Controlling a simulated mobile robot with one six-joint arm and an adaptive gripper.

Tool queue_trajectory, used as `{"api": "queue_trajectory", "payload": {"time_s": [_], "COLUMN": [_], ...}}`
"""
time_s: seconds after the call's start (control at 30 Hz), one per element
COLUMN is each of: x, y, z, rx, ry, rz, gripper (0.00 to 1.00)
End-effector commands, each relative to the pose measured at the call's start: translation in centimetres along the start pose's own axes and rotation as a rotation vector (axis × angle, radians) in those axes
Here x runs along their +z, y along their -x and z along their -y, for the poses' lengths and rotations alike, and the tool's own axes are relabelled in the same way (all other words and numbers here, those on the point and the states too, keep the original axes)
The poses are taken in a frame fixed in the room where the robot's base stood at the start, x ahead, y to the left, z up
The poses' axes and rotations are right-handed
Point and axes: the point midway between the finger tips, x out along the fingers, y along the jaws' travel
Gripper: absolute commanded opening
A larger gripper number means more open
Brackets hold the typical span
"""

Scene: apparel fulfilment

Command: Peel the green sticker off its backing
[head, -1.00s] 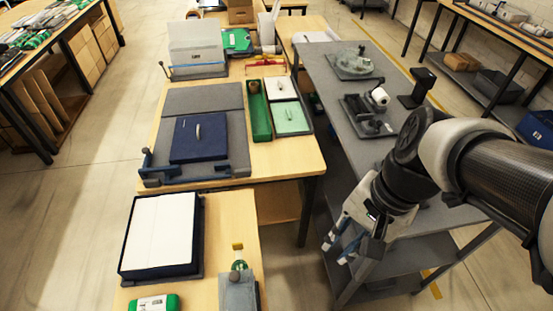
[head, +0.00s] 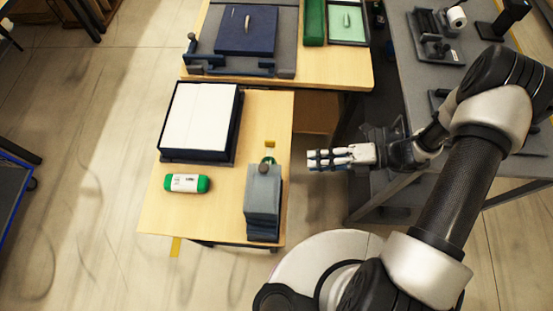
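A small green round piece (head: 268,160), which looks like the green sticker, shows at the far end of a grey block-shaped device (head: 262,190) on the near table. It is partly hidden by a dark round knob (head: 264,169), and I cannot make out its backing. A small yellow tab (head: 270,143) lies just beyond it. My gripper (head: 312,160) is to the right of the sticker, past the table's right edge, with its fingers pointing left. Its fingers are apart, with nothing visible between them.
A dark tray with white sheets (head: 200,118) and a green-and-white package (head: 187,183) are on the near table (head: 225,210). A navy folded item (head: 246,30) lies on a grey board behind. A grey bench (head: 400,80) stands at the right.

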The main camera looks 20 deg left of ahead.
Motion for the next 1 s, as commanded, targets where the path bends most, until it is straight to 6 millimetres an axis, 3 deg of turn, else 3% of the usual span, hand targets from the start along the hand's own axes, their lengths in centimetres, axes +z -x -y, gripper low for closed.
{"api": "queue_trajectory", "payload": {"time_s": [0.27, 0.7, 1.0], "x": [-0.1, -0.1, 0.1], "y": [-1.4, -7.6, -10.2], "z": [1.1, 1.0, 0.9], "rx": [0.029, 0.027, 0.027], "ry": [-0.083, -0.080, -0.079], "rz": [0.025, 0.021, 0.024], "gripper": [0.18, 0.18, 0.18]}}
